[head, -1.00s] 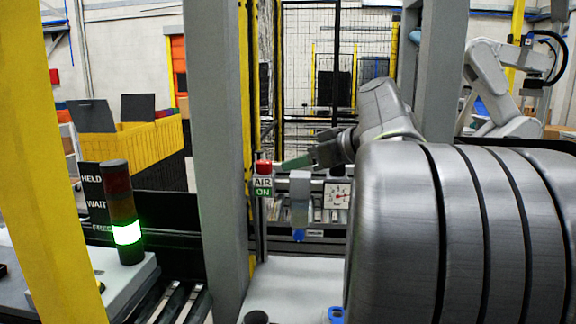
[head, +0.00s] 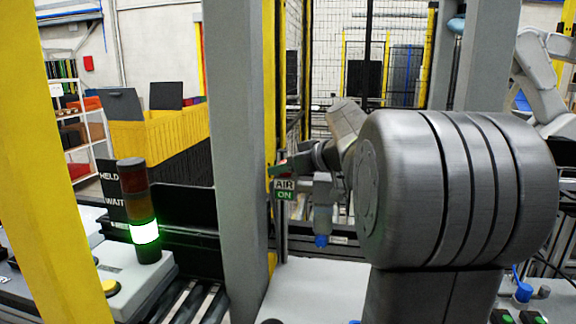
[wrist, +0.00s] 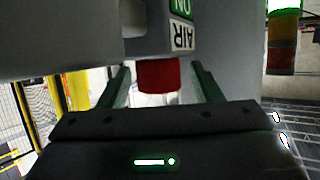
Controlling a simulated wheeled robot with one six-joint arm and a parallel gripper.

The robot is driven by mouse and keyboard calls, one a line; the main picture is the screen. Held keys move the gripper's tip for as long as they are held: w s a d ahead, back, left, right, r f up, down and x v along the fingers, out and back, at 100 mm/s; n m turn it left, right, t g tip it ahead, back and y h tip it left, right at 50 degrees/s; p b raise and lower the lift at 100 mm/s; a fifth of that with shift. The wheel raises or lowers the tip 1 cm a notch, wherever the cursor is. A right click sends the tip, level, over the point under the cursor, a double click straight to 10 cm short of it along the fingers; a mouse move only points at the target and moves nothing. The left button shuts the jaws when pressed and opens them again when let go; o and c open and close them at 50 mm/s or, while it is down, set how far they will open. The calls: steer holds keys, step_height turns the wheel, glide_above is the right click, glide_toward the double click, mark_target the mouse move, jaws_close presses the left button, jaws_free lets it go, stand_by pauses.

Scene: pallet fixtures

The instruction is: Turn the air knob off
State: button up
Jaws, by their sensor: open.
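The air knob is red and shows in the wrist view (wrist: 158,75), between the two green fingers of my open gripper (wrist: 160,82). I cannot tell whether the fingers touch it. A sign (head: 285,189) reading AIR with a green ON sits directly below the knob's place in the head view; it also shows upside down in the wrist view (wrist: 181,25). In the head view my gripper (head: 283,170) is just above this sign and mostly hides the knob.
A grey air unit with a blue bottom (head: 322,215) hangs right of the sign. A grey post (head: 238,150) stands close on the left. A stack light (head: 140,210) glows green beside a HELD, WAIT, FREE board (head: 112,190). A yellow bin (head: 165,135) is behind.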

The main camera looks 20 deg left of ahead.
steer(key=shift+c, duration=0.5)
steer(key=c, duration=0.9)
steer(key=shift+m+t+b, duration=0.3)
steer(key=shift+s+m+t+h, duration=0.1)
steer(key=shift+m+t+h, duration=0.2)
steer(key=shift+m+t, duration=0.3)
steer(key=shift+r+m+t+h+p, duration=0.2)
steer(key=shift+m+t+h+p, duration=0.45)
steer(key=shift+m+t, duration=0.25)
steer(key=shift+r+m+t+h+p, duration=0.1)
steer(key=shift+m+t+h+p, duration=0.25)
steer(key=shift+p, duration=0.5)
steer(key=m+p, duration=0.1)
steer(key=p, duration=0.1)
steer(key=shift+t+p, duration=0.35)
steer(key=shift+p, duration=0.05)
steer(key=shift+f+m+t+h+p, duration=0.25)
steer(key=shift+m+t+h+p, duration=0.3)
steer(key=shift+p, duration=1.15)
